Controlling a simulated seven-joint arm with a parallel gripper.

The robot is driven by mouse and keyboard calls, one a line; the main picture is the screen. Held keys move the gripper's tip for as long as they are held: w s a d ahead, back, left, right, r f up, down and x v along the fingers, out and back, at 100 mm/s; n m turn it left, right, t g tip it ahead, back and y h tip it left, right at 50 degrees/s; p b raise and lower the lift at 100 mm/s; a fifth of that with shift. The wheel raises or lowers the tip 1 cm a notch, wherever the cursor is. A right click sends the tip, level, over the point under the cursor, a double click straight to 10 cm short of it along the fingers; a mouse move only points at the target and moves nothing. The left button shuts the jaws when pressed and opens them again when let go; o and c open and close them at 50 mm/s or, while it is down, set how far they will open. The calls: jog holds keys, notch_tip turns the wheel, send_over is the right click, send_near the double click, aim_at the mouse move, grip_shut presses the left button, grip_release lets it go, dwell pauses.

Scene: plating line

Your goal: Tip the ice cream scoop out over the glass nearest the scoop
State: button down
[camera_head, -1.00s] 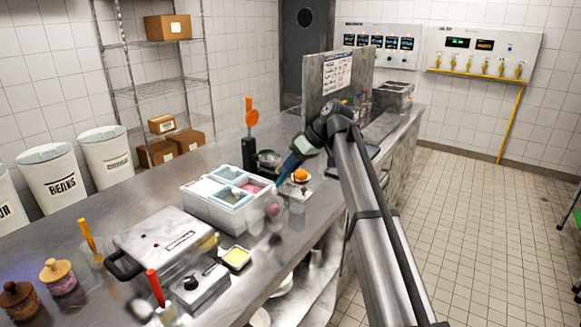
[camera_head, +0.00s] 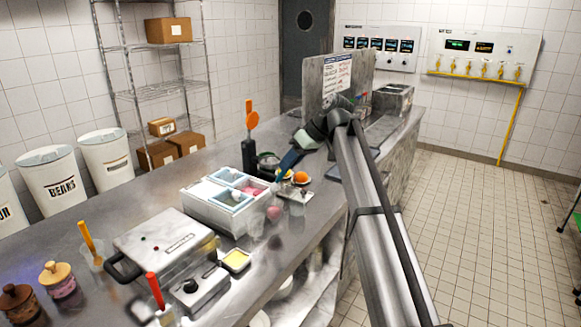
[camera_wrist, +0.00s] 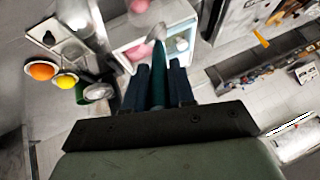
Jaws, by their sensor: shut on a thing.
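My gripper (camera_head: 299,148) is shut on the scoop's blue-teal handle (camera_wrist: 157,88); the handle also shows in the head view (camera_head: 288,161). The scoop's pale metal head (camera_wrist: 157,32) points away from the fingers, near the tub box. I cannot tell whether ice cream is in it. The white tub box (camera_head: 203,213) has several compartments, one with pink contents. A pink ball (camera_head: 273,213) shows beside the box's right corner, apparently in a clear glass whose outline is hard to make out. The scoop head is above and behind it in the head view.
A small stand with an orange fruit (camera_head: 301,177) and a yellow one (camera_wrist: 66,82) is close by my gripper. An upright panel (camera_head: 323,88) stands behind it. A waffle iron (camera_head: 160,243) and a yellow-filled dish (camera_head: 236,260) are toward the front.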

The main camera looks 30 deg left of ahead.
jog(key=shift+r, duration=1.85)
